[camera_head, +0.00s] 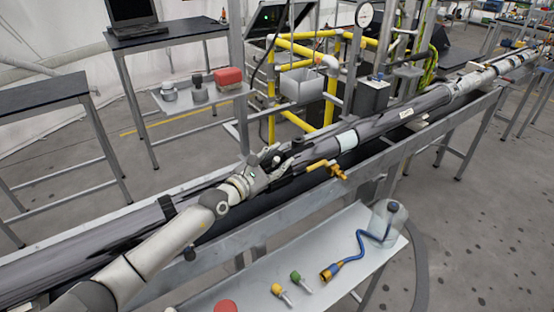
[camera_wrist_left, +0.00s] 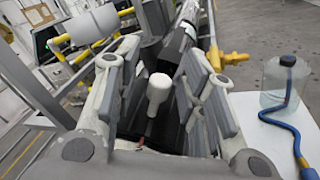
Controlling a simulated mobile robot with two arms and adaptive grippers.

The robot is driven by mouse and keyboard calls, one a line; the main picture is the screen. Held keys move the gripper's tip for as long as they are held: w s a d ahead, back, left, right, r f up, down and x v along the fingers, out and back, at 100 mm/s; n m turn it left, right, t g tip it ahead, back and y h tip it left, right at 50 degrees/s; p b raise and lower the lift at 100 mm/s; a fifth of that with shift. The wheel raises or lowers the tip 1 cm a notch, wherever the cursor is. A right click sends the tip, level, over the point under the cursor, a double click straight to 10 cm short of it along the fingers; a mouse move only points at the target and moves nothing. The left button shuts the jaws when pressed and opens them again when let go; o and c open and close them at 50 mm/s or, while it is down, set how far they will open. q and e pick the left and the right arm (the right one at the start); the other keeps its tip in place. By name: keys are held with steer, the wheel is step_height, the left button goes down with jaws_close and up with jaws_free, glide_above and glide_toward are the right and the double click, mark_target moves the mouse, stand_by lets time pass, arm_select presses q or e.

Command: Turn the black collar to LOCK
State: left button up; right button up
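A long dark tube (camera_head: 390,122) lies in a grey metal trough. My left gripper (camera_head: 270,163) is over the tube near mid-picture and hides part of it. In the left wrist view my left gripper (camera_wrist_left: 160,105) has its two finger pads apart, on either side of a white rounded peg (camera_wrist_left: 158,88). Dark surfaces show behind and below the peg. A black band (camera_wrist_left: 178,42) shows on the tube just beyond the fingers; I cannot tell whether it is the collar. No LOCK mark is readable. I cannot tell whether the pads touch anything. My right gripper is not in view.
A brass-yellow valve (camera_head: 334,170) sticks out beside the tube, close to my gripper. A white side table (camera_head: 345,287) at the front holds a clear bottle (camera_head: 388,220), a blue hose (camera_head: 362,246) and small fittings. A yellow pipe frame (camera_head: 305,48) stands behind the trough.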

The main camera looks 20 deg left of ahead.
arm_select(q)
steer(key=c, duration=0.7)
jaws_close()
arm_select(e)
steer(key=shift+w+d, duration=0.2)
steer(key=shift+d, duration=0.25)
